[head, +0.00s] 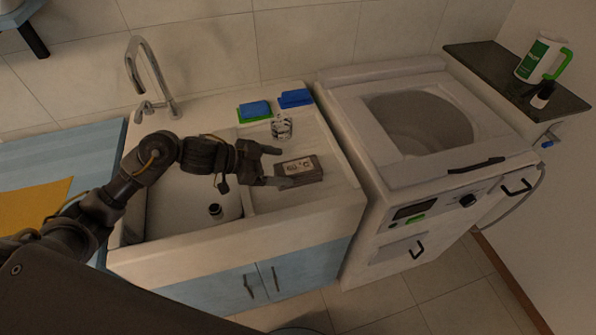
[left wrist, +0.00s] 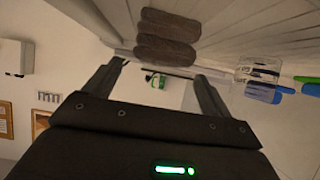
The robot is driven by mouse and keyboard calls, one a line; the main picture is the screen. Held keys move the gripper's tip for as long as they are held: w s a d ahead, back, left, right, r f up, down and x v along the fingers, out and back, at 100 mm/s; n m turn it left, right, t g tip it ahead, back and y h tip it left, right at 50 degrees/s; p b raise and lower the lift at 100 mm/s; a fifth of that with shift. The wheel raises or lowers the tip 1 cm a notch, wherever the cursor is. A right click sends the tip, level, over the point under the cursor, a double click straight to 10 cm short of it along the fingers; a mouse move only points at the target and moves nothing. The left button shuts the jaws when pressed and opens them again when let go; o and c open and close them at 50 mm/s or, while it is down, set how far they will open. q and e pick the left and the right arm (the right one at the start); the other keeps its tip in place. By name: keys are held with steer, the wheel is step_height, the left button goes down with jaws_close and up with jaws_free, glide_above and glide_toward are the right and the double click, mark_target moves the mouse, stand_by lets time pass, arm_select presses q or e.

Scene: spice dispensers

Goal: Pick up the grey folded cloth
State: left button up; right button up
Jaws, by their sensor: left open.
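The grey folded cloth (head: 303,172) lies on the ribbed drainboard right of the sink basin, with a pale printed patch on top. In the left wrist view the cloth (left wrist: 168,49) shows as thick grey-brown folds beyond my fingers. My left gripper (head: 277,167) is open, with its fingers spread at the cloth's left side and pointing toward it. In the left wrist view the gripper (left wrist: 161,71) has nothing between its fingers. I cannot tell whether a fingertip touches the cloth. My right gripper is not in view.
A clear glass (head: 282,128) stands just behind the cloth. A tap (head: 150,75) rises behind the basin. A washing machine (head: 350,125) stands to the right. The drainboard's front strip is clear.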

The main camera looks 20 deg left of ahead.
mark_target(295, 167)
arm_select(q)
steer(key=x, duration=0.4)
steer(key=shift+w+d+p, duration=0.15)
steer(key=shift+d+p, duration=0.2)
steer(key=shift+d, duration=0.05)
steer(key=shift+f, duration=0.1)
steer(key=shift+a, duration=0.1)
steer(key=c, duration=1.1)
